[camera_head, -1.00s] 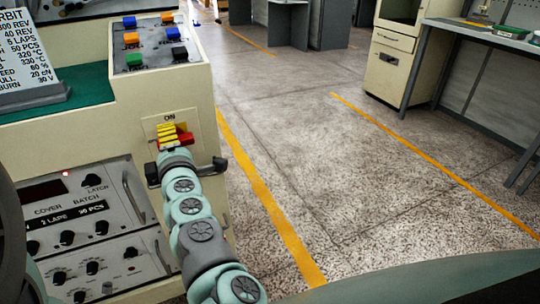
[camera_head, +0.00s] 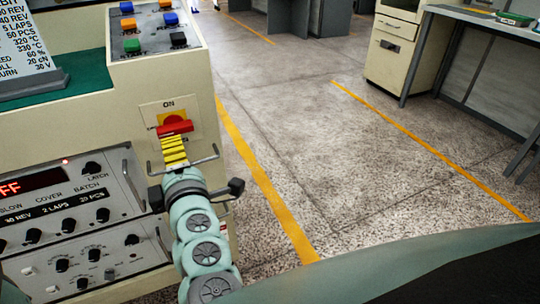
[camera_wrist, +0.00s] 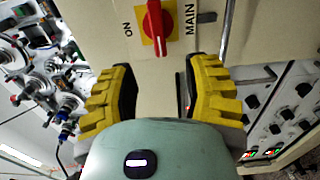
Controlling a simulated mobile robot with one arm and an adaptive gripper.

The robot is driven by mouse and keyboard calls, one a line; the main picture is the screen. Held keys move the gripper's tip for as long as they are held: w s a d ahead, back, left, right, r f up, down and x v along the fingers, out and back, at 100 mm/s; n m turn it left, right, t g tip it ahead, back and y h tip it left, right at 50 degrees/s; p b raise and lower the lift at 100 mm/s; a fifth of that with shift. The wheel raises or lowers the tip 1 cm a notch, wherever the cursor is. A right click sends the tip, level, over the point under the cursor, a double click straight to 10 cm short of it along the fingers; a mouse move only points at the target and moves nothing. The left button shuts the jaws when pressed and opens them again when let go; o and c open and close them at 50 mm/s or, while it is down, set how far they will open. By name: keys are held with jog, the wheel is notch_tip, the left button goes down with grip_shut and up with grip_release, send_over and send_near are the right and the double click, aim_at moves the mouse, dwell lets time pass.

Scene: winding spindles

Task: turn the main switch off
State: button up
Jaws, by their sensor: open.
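The main switch is a red handle (camera_head: 174,127) on a yellow disc or plate, mounted on the cream cabinet front under an ON mark (camera_head: 168,104). The handle lies across, roughly level, not pointing at ON. In the wrist view the handle (camera_wrist: 155,26) shows whole, with ON to its left and MAIN to its right. My gripper (camera_head: 174,147) has yellow ribbed fingers and is just below and in front of the switch in the head view. In the wrist view my gripper (camera_wrist: 162,72) is open, with nothing between the fingers, and apart from the handle.
A metal bar handle (camera_head: 128,195) edges the control panel with knobs at left. Its red display (camera_head: 30,184) shows letters ending in FF. Coloured buttons (camera_head: 150,27) sit on top of the cabinet. The floor (camera_head: 310,140) to the right is clear.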

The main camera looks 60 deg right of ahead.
jog(key=shift+v, duration=0.95)
jog(key=shift+r, duration=0.1)
